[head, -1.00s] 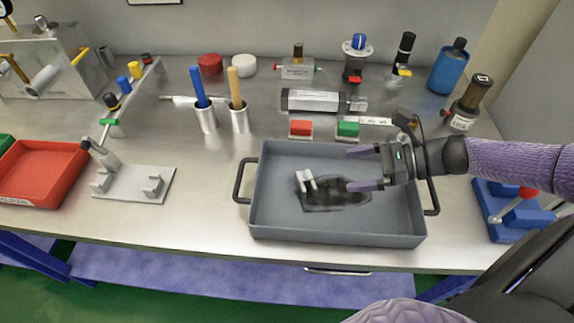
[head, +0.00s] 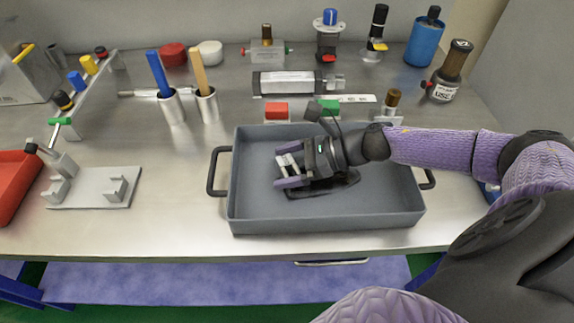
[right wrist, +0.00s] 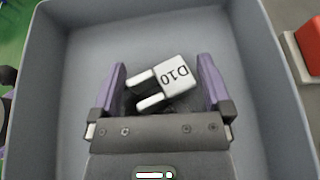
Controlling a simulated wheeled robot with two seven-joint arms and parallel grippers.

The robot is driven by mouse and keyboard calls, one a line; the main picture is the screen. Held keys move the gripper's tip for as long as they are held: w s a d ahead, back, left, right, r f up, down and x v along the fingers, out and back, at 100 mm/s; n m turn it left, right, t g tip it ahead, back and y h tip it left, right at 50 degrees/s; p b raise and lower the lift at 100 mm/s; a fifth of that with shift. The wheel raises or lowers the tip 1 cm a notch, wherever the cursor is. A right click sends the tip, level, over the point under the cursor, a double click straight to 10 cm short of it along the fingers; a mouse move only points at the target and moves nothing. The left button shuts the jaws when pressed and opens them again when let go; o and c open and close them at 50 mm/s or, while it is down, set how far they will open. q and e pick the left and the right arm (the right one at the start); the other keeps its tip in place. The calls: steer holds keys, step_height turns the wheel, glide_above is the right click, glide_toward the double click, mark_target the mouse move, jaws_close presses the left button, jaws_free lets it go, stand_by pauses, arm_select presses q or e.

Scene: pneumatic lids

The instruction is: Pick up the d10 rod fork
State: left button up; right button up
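The d10 rod fork (right wrist: 168,81) is a small pale metal fork with two prongs and "D10" printed on its block. It lies in the grey tray (right wrist: 250,30). In the head view the fork (head: 287,162) shows partly, beside the fingers. My right gripper (head: 283,167) is low inside the tray (head: 325,222), its purple fingers spread on either side of the fork. In the right wrist view the open fingers (right wrist: 162,82) flank the fork with gaps on both sides. My left gripper is not in view.
The tray's walls and handles surround my right gripper. Behind it stand a red block (head: 277,111), a green block (head: 328,106) and a cylinder (head: 287,83). A grey fixture plate (head: 95,190) and a red bin (head: 12,185) are at left.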

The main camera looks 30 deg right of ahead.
steer(key=c, duration=0.9)
